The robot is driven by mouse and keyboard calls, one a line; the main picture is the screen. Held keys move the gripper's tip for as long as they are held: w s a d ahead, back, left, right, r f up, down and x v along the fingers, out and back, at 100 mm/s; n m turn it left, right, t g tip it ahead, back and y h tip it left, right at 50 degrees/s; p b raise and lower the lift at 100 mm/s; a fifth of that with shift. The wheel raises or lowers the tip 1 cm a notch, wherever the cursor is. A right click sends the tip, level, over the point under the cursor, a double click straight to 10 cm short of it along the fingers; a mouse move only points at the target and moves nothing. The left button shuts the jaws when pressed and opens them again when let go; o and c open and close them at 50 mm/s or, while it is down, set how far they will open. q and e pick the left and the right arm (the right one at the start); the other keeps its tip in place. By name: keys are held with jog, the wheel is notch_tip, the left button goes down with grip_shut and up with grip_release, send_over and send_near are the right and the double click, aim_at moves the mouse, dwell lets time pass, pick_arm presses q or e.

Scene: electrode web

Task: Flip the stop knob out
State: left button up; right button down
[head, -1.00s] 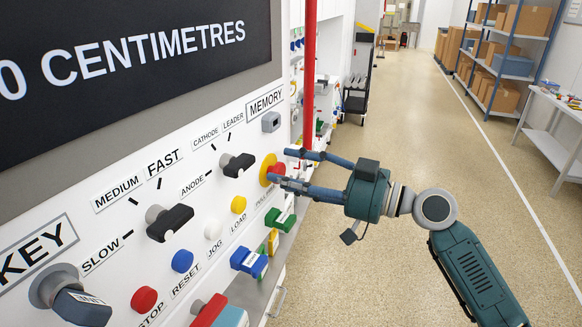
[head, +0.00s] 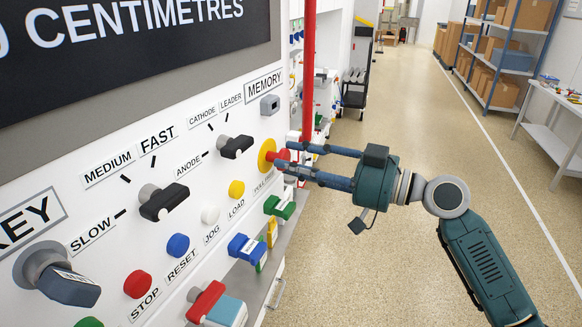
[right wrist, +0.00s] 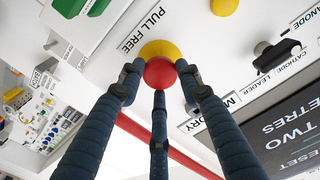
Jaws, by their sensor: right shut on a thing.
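The stop knob (head: 284,154) is a red mushroom head standing out from a round yellow collar (head: 265,157) on the white panel, below the MEMORY label. My right gripper (head: 283,160) reaches it from the right, with its blue fingers around the red head. In the right wrist view the red knob (right wrist: 160,73) sits between the fingertips of the gripper (right wrist: 160,82), in front of the yellow collar (right wrist: 166,48) with a PULL FREE label beside it. The fingers are shut on the knob and hide part of it in the head view. My left gripper is not in view.
Other controls crowd the panel: a black selector (head: 236,146), a yellow LOAD button (head: 237,188), and a green (head: 280,205) and a blue block (head: 247,248) below. A red upright pole (head: 308,70) stands just behind the gripper. The floor to the right is open.

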jog(key=c, duration=1.2)
grip_release()
jog(key=shift+d+r, duration=0.15)
jog(key=shift+r, duration=0.3)
jog(key=shift+s+d, duration=0.1)
jog(key=shift+d, duration=0.05)
jog(key=shift+f, duration=0.1)
jog(key=shift+f, duration=0.1)
jog(key=shift+d, duration=0.25)
jog(key=v, duration=1.1)
jog(key=shift+s+d, duration=0.2)
jog(key=shift+s, duration=0.05)
